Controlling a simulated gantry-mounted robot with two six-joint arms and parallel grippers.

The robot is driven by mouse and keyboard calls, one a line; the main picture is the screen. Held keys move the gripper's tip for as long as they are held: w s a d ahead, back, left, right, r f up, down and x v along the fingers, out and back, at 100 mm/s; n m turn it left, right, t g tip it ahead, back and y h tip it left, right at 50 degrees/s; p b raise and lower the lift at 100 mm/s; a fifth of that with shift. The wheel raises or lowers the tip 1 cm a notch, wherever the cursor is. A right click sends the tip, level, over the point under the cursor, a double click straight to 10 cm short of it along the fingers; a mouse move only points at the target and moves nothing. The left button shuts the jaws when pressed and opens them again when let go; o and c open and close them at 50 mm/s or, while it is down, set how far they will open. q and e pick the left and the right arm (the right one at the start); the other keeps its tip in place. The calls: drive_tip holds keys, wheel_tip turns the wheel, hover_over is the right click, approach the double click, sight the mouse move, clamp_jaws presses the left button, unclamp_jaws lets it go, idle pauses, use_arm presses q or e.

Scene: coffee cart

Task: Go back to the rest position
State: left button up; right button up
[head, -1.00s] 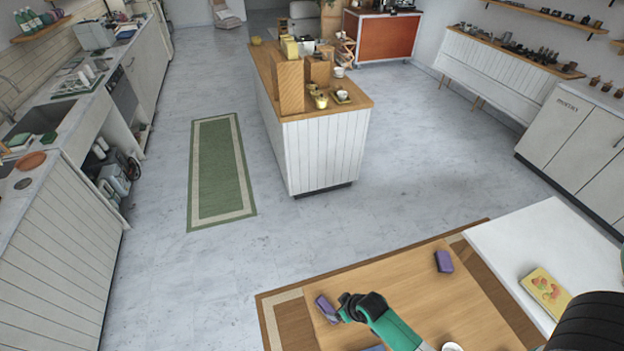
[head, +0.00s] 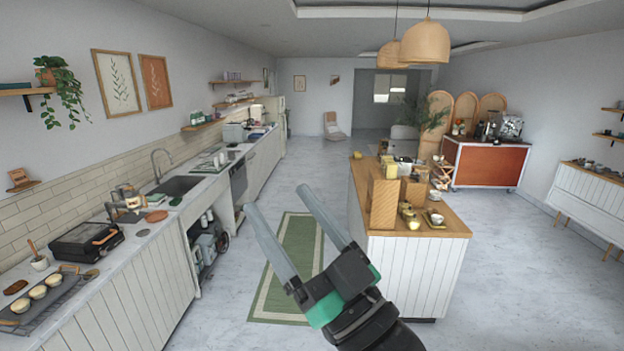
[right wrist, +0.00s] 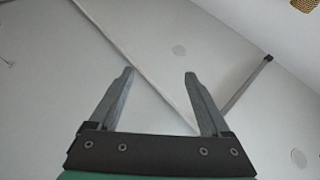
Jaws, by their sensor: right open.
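My right gripper (head: 277,199) is raised in front of the camera in the head view, its two grey fingers apart and pointing up and to the left. Nothing is between them. In the right wrist view the same gripper (right wrist: 159,73) is open and empty, with the pale ceiling behind it. My left gripper is not in view.
A white island with a wooden top (head: 447,222) stands behind the gripper, holding boxes and cups. A green rug (head: 297,245) lies on the floor. A counter with a sink (head: 178,186) runs along the left. An orange cart (head: 490,166) stands at the back right.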

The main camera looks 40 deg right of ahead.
drive_tip(key=s+a+r+t+y, duration=0.2)
drive_tip(key=s+a+r+t, duration=0.1)
drive_tip(key=s+r, duration=0.5)
drive_tip(key=shift+a+r+n+t, duration=0.2)
drive_tip(key=shift+r+n+t, duration=0.15)
drive_tip(key=shift+r, duration=0.45)
drive_tip(key=shift+s, duration=0.1)
